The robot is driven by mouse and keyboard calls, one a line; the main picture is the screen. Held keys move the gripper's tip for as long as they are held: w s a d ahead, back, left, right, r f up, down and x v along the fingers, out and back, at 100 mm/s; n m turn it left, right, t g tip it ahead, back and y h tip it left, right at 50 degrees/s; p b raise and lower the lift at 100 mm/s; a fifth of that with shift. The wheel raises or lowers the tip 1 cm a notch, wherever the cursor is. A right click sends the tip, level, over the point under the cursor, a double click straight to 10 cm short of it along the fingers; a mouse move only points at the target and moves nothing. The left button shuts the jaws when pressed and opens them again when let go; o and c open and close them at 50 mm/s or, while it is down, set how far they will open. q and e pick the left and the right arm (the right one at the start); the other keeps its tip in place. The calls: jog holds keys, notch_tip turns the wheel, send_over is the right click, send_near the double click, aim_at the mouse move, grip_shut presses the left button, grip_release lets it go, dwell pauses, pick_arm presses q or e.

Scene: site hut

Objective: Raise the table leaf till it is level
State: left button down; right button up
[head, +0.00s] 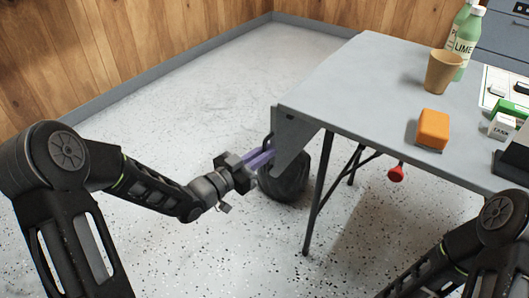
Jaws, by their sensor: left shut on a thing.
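The grey table (350,85) stands at the right. Its leaf (293,133) hangs down at the table's left end, sloping below the level of the top. My left gripper (268,154) is at the leaf's outer side, its purple fingers shut by a dark loop handle (267,140) there. The fingers' exact grip is too small to see clearly. My right arm comes in at the lower right, and its gripper is outside the picture.
A dark round bag (286,180) lies on the floor under the leaf. The floor at left is clear.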

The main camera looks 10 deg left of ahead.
pick_arm(q)
jog(key=shift+a, duration=0.1)
jog(key=w+a+r+m+y+b, duration=0.1)
jog(key=w+a+r+m+y, duration=0.3)
jog(key=a+r+m, duration=0.6)
jog(key=shift+w+a+r+m, duration=0.15)
jog(key=shift+a+r+m, duration=0.15)
jog(key=shift+r+m, duration=2.25)
jog(key=shift+f+m, duration=0.3)
jog(key=shift+m, duration=0.15)
jog(key=c, duration=1.7)
grip_release()
jog(key=shift+o, duration=1.1)
jog(key=shift+d+f, duration=0.1)
jog(key=shift+f, duration=0.05)
